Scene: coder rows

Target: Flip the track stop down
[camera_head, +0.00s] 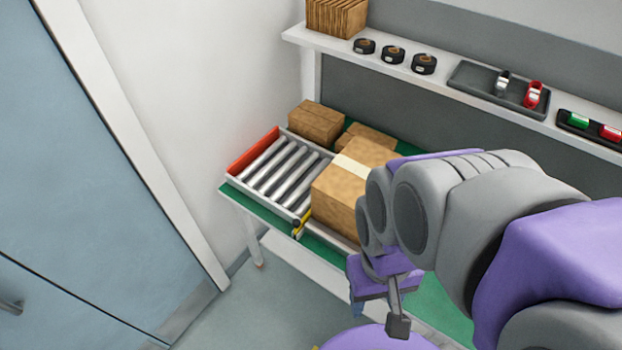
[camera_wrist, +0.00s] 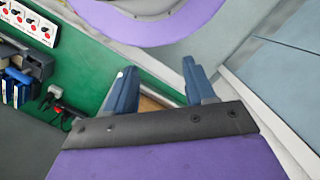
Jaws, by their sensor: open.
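The track stop (camera_head: 302,222) is a small yellow piece on the front side of the roller track (camera_head: 275,181), at the track's right end beside the large taped box (camera_head: 347,187). It is too small to tell clearly whether it stands up or lies down. My gripper (camera_wrist: 158,84) is open in the wrist view, with two blue fingers apart and nothing between them. In the head view my gripper is partly hidden by my arm, right of and nearer than the stop, apart from it. The stop cannot be made out in the wrist view.
The green-topped bench (camera_head: 438,304) runs along the wall. Smaller cartons (camera_head: 316,123) stand behind the rollers, and an orange plate (camera_head: 252,152) closes the track's left end. A shelf (camera_head: 440,77) with tape rolls and dispensers hangs above. The floor in front is clear.

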